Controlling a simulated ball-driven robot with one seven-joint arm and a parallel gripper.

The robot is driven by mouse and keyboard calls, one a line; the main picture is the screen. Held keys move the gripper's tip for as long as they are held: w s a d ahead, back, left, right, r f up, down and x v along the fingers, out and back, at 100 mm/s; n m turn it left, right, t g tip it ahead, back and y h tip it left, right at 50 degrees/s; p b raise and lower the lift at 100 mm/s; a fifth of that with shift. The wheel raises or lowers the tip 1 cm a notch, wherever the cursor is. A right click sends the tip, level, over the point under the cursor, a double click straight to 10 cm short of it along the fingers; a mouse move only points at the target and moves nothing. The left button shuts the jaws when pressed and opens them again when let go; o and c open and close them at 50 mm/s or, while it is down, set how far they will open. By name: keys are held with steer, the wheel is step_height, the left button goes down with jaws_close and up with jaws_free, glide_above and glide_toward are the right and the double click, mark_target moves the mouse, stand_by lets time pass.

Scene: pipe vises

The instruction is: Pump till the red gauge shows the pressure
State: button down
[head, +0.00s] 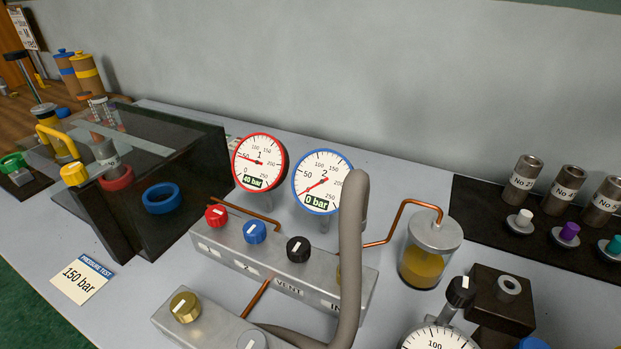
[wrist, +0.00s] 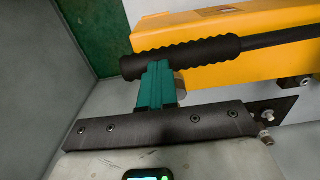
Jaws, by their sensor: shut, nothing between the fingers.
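The red gauge (head: 258,160), marked 1, reads 40 bar on its small display. The blue gauge (head: 320,178), marked 2, reads 0 bar. A card (head: 81,279) headed "pressure test" says 150 bar. In the wrist view, a black ribbed handle grip (wrist: 195,54) on a dark bar runs across a yellow body (wrist: 275,65). My gripper (wrist: 157,72) has teal fingers, shut with nothing between them. Their tips overlap the grip in the picture; I cannot tell whether they touch it. My gripper is not in the head view.
A metal valve block (head: 270,260) has red, blue and black knobs. A thick grey hose (head: 352,255) rises in front of it. A jar of yellow liquid (head: 428,255) stands to the right. A dark clear-sided box (head: 145,185) with a blue ring stands at left.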

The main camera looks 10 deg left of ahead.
steer(key=shift+s+d+f+b, duration=0.1)
steer(key=shift+f+b, duration=0.85)
steer(key=shift+f, duration=0.25)
steer(key=shift+d+f+b, duration=0.1)
steer(key=shift+f+b, duration=0.85)
steer(key=shift+f, duration=0.2)
steer(key=r+p, duration=0.1)
steer(key=r, duration=0.1)
steer(key=r+p, duration=0.2)
steer(key=r, duration=0.1)
steer(key=r+p, duration=0.2)
steer(key=shift+a+r, duration=0.25)
steer(key=shift+a, duration=0.1)
step_height(320, 180, up, 8)
steer(key=w+a+p, duration=0.1)
steer(key=a+p, duration=0.1)
steer(key=p, duration=0.4)
steer(key=shift+f, duration=0.15)
